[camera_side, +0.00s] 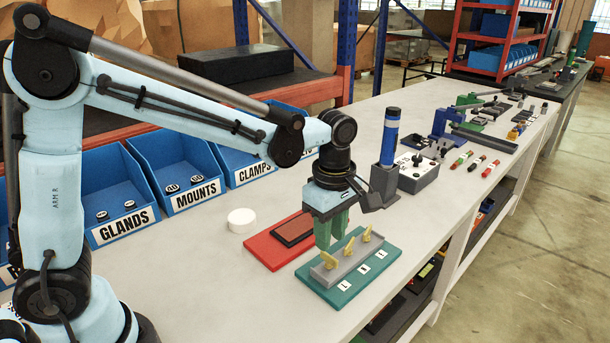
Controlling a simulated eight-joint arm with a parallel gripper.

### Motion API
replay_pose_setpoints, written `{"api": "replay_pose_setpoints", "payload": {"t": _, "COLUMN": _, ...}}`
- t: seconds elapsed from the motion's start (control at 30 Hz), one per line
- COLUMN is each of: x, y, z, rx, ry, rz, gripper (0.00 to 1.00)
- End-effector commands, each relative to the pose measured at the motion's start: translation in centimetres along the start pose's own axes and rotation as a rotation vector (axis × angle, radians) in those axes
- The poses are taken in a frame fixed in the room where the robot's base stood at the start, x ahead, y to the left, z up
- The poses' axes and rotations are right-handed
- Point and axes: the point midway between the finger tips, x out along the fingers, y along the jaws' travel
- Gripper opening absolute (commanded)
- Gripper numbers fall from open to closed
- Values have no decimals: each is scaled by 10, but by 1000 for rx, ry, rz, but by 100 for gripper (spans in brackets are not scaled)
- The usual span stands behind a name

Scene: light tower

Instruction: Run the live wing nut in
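Three yellow wing nuts stand in a row on a grey block (341,267) on a teal plate. White labels in front read, as best I can tell, L, N and E. The near-left wing nut (328,261) is by the L label (345,286). The middle wing nut (348,248) and the far-right wing nut (367,233) stand behind it in the row. My gripper (332,241) points down with green fingers just above and behind the near-left and middle nuts. The fingers look apart with nothing between them. Whether a fingertip touches a nut is unclear.
A red tray (262,250) with a brown pad lies left of the teal plate. A white round puck (241,220) lies behind it. A blue and black light tower (389,138) and a grey control box (418,173) stand right of my gripper. Blue bins (122,192) line the back.

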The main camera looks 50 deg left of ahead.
Motion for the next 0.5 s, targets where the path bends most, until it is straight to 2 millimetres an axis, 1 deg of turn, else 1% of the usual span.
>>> {"api": "replay_pose_setpoints", "payload": {"t": 0.03, "x": 9, "y": 1, "z": 0, "rx": 0, "ry": 0, "rz": 0, "gripper": 32}}
{"api": "replay_pose_setpoints", "payload": {"t": 0.1, "x": 19, "y": 0, "z": 0, "rx": 0, "ry": 0, "rz": 1, "gripper": 32}}
{"api": "replay_pose_setpoints", "payload": {"t": 0.23, "x": 34, "y": 0, "z": 0, "rx": 0, "ry": 0, "rz": 1, "gripper": 32}}
{"api": "replay_pose_setpoints", "payload": {"t": 0.4, "x": 45, "y": 0, "z": 0, "rx": 0, "ry": 1, "rz": 1, "gripper": 32}}
{"api": "replay_pose_setpoints", "payload": {"t": 0.5, "x": 47, "y": 0, "z": 0, "rx": 0, "ry": 1, "rz": 1, "gripper": 32}}
